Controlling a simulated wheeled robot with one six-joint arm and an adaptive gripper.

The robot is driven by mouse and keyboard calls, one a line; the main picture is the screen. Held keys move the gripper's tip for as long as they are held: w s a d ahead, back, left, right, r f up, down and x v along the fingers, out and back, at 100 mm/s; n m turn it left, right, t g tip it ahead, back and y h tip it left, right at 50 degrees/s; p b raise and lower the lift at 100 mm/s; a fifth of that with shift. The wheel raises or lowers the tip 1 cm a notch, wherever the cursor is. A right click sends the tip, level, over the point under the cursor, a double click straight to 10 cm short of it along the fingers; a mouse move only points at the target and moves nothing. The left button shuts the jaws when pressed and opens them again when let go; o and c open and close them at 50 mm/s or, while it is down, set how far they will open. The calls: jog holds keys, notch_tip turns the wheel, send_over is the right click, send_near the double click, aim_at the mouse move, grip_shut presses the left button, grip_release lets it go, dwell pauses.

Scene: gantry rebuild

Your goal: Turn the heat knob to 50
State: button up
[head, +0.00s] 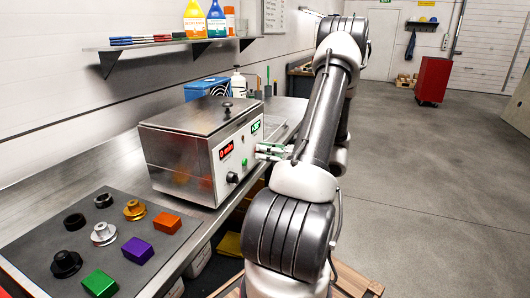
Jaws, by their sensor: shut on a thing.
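A steel box-shaped heater (178,158) with a lid and a black top knob stands on the bench. Its front panel has a red display (226,150) reading about "0 min" and a green display (256,126) whose digits I cannot read surely. A black knob (232,178) sits below the red display, with a small green button (244,162) beside it. My gripper (261,151) is at the panel below the green display, shut on what seems to be the heat knob. The fingers hide that knob, so its setting cannot be seen.
A dark mat (128,222) at the front left holds several knobs and coloured blocks. A blue unit (207,88) and a white bottle (238,82) stand behind the heater. A wall shelf (170,43) hangs above. The floor at the right is open, with a red cabinet (433,80) far off.

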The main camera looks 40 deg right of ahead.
jog(key=shift+f, duration=0.15)
jog(key=o, duration=1.1)
jog(key=shift+c, duration=0.2)
jog(key=shift+s, duration=0.1)
jog(key=v, duration=1.2)
jog(key=shift+d, duration=0.1)
